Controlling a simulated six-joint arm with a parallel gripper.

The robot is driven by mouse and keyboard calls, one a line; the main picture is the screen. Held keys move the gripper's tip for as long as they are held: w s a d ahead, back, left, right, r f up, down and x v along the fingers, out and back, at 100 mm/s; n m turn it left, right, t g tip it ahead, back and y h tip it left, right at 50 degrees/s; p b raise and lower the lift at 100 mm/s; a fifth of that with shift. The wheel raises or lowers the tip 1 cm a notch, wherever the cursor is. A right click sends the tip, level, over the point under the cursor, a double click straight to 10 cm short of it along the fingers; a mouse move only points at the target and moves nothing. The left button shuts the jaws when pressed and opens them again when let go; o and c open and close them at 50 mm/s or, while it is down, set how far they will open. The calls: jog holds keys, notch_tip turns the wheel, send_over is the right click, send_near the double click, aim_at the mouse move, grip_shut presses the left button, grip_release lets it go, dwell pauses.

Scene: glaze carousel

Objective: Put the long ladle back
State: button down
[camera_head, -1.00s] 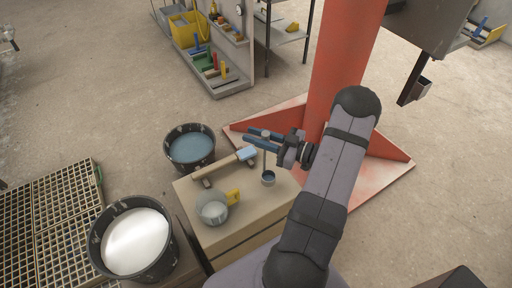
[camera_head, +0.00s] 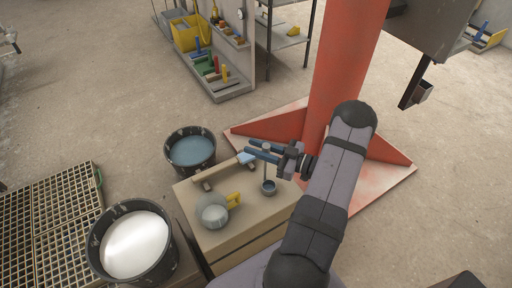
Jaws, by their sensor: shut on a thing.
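The long ladle has a small dark cup (camera_head: 268,187) with blue-grey inside and a thin upright handle. It hangs upright over the right part of the tan bench top (camera_head: 228,236). My gripper (camera_head: 263,152), with blue fingers, is shut on the upper part of the handle. The fingers hide part of the handle. I cannot tell whether the cup touches the bench top. Left of the cup, a wooden bar (camera_head: 213,172) with a pale blue end (camera_head: 246,158) lies across dark supports.
A grey pot (camera_head: 212,213) with a yellow handle stands on the bench. A bucket of blue liquid (camera_head: 190,151) is behind; a bucket of white liquid (camera_head: 134,242) is at front left. A red column (camera_head: 340,70) stands behind my arm. A tool shelf (camera_head: 216,83) is further back.

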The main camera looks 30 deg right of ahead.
jog(key=c, duration=1.6)
grip_release()
jog(key=shift+o, duration=0.2)
jog(key=v, duration=1.2)
jog(key=shift+r, duration=0.2)
